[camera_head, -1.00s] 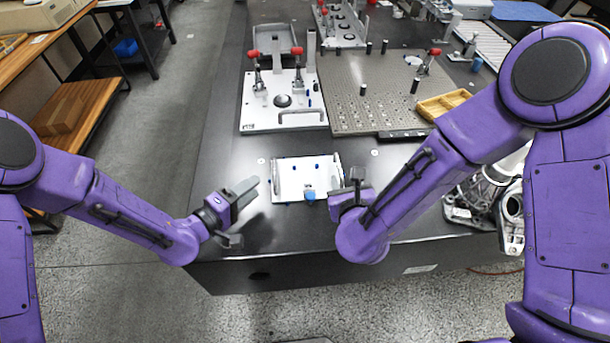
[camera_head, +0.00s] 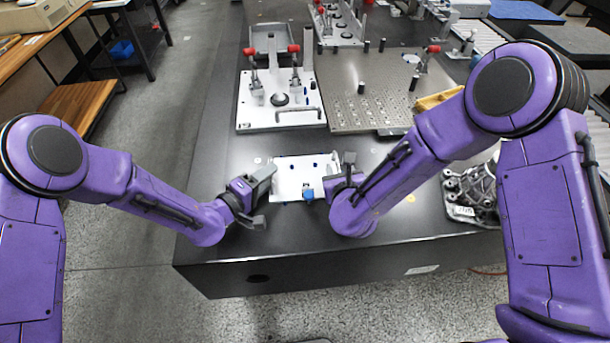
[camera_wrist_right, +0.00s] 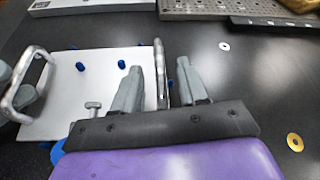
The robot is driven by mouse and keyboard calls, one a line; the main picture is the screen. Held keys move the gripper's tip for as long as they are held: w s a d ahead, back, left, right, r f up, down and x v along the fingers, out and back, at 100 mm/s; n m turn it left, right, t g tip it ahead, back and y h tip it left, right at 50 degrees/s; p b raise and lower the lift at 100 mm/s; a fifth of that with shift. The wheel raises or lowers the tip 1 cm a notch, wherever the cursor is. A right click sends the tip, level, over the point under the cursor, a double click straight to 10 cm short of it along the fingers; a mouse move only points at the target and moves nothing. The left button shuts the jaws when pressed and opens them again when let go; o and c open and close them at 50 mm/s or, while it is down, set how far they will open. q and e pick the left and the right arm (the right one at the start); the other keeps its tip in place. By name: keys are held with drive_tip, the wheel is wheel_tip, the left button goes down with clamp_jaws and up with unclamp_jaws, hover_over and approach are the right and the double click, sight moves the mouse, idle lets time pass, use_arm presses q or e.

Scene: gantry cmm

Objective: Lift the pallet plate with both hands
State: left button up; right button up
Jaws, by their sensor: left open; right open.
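The pallet plate (camera_head: 304,170) is a flat white plate with blue pins. It lies on the dark table near its front edge, with an upright bar handle at each side. My left gripper (camera_head: 264,194) is open at the plate's left edge, close to the left handle (camera_wrist_right: 24,84). My right gripper (camera_head: 342,174) is open at the right edge. In the right wrist view its two fingers (camera_wrist_right: 160,88) stand on either side of the right handle (camera_wrist_right: 159,66), with gaps showing. Whether the left fingers straddle their handle is unclear.
Behind the plate are a white fixture plate (camera_head: 282,116) with red-tipped clamps and a perforated grey plate (camera_head: 372,98). A metal casting (camera_head: 473,192) stands to the right, past my right arm.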

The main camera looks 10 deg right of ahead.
sight(338, 165)
use_arm(q)
drive_tip(key=shift+x, duration=1.75)
use_arm(e)
drive_tip(key=shift+x, duration=1.75)
use_arm(q)
clamp_jaws()
use_arm(e)
clamp_jaws()
use_arm(q)
drive_tip(key=shift+r, duration=0.1)
use_arm(e)
drive_tip(key=shift+r, duration=0.1)
